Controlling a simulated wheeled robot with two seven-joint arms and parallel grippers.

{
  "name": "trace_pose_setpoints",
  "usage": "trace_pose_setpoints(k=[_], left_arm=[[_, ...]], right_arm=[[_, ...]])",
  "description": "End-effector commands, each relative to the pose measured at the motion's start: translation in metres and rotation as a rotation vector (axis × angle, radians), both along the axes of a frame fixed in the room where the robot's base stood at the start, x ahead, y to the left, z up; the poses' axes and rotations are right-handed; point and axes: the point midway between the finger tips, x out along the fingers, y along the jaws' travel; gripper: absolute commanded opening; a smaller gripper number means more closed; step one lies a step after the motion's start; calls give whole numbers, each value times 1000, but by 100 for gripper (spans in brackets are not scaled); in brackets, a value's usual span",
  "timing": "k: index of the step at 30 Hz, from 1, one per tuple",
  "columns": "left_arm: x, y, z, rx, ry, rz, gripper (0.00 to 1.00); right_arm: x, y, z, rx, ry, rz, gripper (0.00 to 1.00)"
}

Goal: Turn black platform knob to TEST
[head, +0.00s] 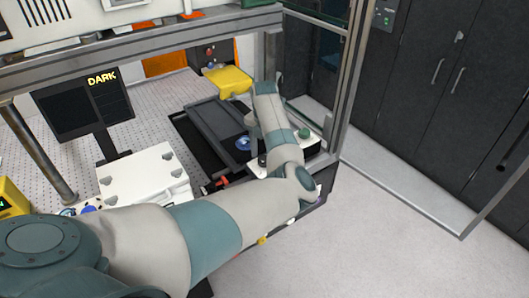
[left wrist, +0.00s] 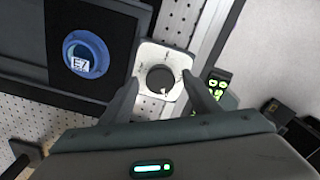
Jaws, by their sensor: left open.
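The black platform knob (left wrist: 160,78) is a round dark disc on a white square plate (left wrist: 148,56) in the left wrist view. A small pale mark shows at its lower edge. Marks on the plate are too small to read, so I cannot tell its setting. My left gripper (left wrist: 160,82) is open, with one finger on each side of the knob, apparently apart from it. In the head view my left arm reaches over the platform and largely hides the gripper and knob. My right gripper is not in view.
A blue ring (left wrist: 85,54) sits on the dark stage beside the plate; it also shows in the head view (head: 243,143). A lit green keypad (left wrist: 217,86) is right of the plate.

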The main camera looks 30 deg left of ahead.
Motion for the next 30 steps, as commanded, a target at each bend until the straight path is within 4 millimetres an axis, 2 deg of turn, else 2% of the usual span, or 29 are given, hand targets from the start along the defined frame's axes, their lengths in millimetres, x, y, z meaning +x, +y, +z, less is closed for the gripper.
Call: trace_pose_setpoints(k=[4,12,13,18,30], left_arm=[[-1,0,-7,-1,2,0,56],[-1,0,-8,0,1,0,56],[-1,0,-8,0,1,0,53],[-1,0,-8,0,1,0,14],[0,0,-8,0,1,-37,15]], right_arm=[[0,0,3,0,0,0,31],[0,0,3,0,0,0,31],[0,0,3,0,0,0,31],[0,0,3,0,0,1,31],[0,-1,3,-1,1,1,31]])
